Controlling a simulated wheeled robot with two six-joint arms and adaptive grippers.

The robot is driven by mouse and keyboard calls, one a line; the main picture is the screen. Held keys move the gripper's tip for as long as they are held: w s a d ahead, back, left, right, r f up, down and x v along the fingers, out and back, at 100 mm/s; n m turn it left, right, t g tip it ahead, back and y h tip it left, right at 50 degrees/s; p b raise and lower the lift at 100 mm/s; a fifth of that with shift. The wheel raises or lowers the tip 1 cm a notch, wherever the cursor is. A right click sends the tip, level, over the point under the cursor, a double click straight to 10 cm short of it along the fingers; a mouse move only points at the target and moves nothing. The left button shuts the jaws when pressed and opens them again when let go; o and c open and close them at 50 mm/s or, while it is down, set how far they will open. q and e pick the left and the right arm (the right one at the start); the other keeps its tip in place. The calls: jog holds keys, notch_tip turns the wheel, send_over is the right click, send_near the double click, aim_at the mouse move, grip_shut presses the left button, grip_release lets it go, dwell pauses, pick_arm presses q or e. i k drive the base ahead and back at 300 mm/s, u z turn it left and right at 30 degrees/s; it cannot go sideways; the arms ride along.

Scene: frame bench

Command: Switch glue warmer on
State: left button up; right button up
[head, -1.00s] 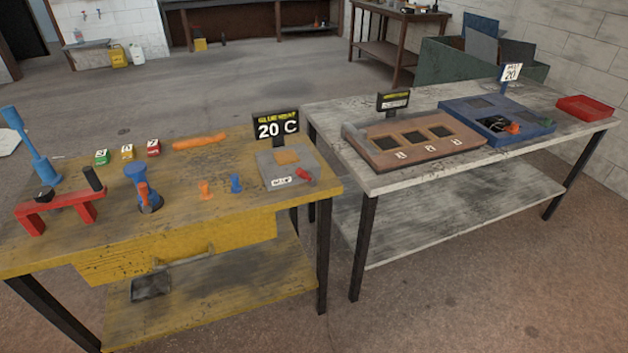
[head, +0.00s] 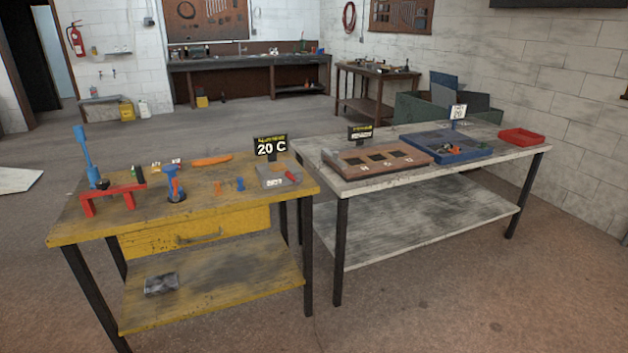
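The glue warmer (head: 272,182) is a small grey box at the right end of the yellow bench (head: 110,222). A black display (head: 271,147) stands behind it and reads 20 C. A red switch lever (head: 292,177) is at its right front side. Its exact position is too small to tell. Neither of my grippers is in view.
The yellow bench also holds a red stand (head: 113,196), a blue clamp (head: 173,183) and an orange tool (head: 212,160). A grey bench (head: 480,172) to the right carries a brown tray (head: 376,159), a blue tray (head: 446,147) and a red bin (head: 522,137). The floor in front is clear.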

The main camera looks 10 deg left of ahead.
aim_at(289, 175)
jog(key=z, duration=0.75)
jog(key=i, duration=1.95)
jog(key=u, duration=0.45)
